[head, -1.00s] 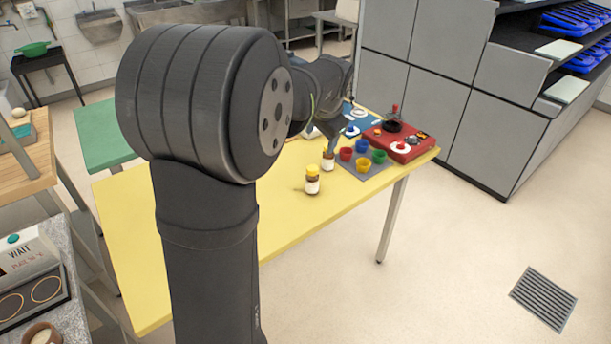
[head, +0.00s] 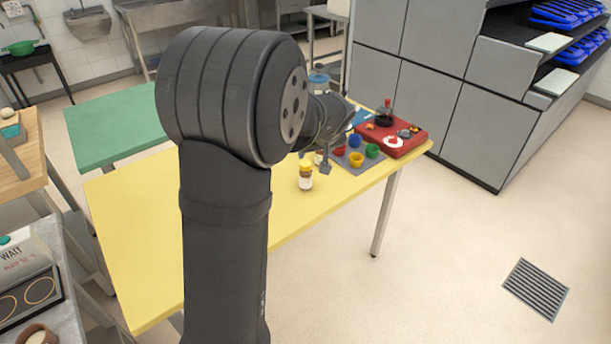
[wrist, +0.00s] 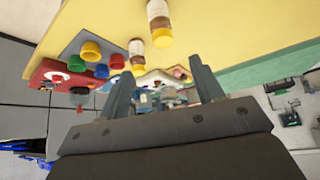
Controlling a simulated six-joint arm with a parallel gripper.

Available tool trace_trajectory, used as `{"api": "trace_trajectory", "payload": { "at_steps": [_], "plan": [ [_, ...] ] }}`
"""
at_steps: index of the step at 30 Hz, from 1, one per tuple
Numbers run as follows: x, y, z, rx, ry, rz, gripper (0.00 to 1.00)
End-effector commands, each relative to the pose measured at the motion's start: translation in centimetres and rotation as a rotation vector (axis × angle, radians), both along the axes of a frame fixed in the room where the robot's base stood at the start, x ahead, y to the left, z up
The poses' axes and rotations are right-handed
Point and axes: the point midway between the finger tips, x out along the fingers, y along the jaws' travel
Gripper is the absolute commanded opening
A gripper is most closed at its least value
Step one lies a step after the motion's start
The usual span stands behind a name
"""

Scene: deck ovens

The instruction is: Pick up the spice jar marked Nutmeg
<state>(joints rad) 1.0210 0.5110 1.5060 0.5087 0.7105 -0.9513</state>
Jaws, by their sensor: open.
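Two small jars with pale labels stand on the yellow table. The nearer jar (head: 305,177) has a yellow cap and also shows at the top of the wrist view (wrist: 158,20). The other jar (head: 318,158) is mostly hidden by my gripper in the head view; in the wrist view (wrist: 137,48) it is whole, left of the first. I cannot read Nutmeg on either label. My gripper (wrist: 160,68) is open, its two fingers apart with no jar between them. In the head view my gripper (head: 324,166) hangs just behind the nearer jar, close to the far one.
A grey mat (head: 356,166) with several coloured cups lies right of the jars, beside a red board (head: 408,146) with small items on it. The yellow table (head: 135,230) is clear at left. A green table (head: 115,132) stands behind it.

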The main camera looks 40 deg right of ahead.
Motion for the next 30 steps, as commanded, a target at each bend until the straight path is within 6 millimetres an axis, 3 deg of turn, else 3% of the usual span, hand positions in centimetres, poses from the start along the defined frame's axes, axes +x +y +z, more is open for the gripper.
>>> {"api": "trace_trajectory", "payload": {
  "at_steps": [12, 22, 30],
  "plan": [
    [4.2, -1.6, -7.0, 0.005, 0.001, -0.001, 0.61],
    [5.6, -2.2, -9.1, 0.003, 0.001, -0.001, 0.61],
    [8.1, -2.9, -11.7, 0.003, 0.001, -0.001, 0.61]
  ]
}}
